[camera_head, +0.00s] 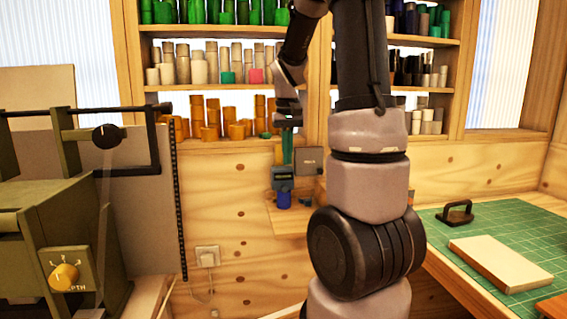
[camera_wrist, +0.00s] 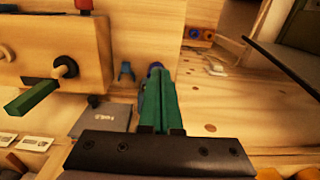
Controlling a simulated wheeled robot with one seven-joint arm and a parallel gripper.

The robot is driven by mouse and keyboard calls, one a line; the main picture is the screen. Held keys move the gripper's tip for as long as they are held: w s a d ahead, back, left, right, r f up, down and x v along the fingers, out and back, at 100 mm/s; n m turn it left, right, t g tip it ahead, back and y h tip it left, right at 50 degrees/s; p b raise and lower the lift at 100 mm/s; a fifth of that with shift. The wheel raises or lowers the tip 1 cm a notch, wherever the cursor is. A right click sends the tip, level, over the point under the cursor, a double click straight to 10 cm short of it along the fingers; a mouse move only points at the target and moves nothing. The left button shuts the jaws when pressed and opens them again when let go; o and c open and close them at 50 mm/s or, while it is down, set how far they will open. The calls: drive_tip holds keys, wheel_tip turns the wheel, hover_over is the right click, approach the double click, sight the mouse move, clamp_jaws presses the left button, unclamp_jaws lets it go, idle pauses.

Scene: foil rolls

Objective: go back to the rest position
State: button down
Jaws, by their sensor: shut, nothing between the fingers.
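My gripper (camera_head: 287,158) hangs at the end of my raised arm, in front of the wooden back wall, with its green fingers pointing down. In the wrist view its two green fingers (camera_wrist: 158,98) lie together, shut and empty. In the head view a blue-grey device (camera_head: 283,178) with a blue lower part (camera_head: 284,200) shows right below the fingertips. I cannot tell whether the fingers touch it. In the wrist view a bluish thing (camera_wrist: 155,71) is mostly hidden behind the fingers.
Shelves (camera_head: 220,87) with several foil rolls stand behind my arm. A green machine (camera_head: 55,235) fills the left. A bench with a green cutting mat (camera_head: 500,225) is at right, bearing a pale block (camera_head: 500,264) and a black-handled tool (camera_head: 455,212). A grey box (camera_wrist: 103,118) lies left of the fingers.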

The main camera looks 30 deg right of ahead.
drive_tip(key=shift+s+a+r, duration=0.2)
drive_tip(key=shift+s+r, duration=0.15)
drive_tip(key=shift+s, duration=0.3)
drive_tip(key=shift+r, duration=0.1)
drive_tip(key=s+a+r+m+t+y, duration=0.1)
drive_tip(key=s+a+r+t+y, duration=0.1)
drive_tip(key=s+a+r+t, duration=0.5)
drive_tip(key=s+a+r, duration=0.3)
drive_tip(key=s+a, duration=0.2)
drive_tip(key=s, duration=0.2)
drive_tip(key=shift+s, duration=0.35)
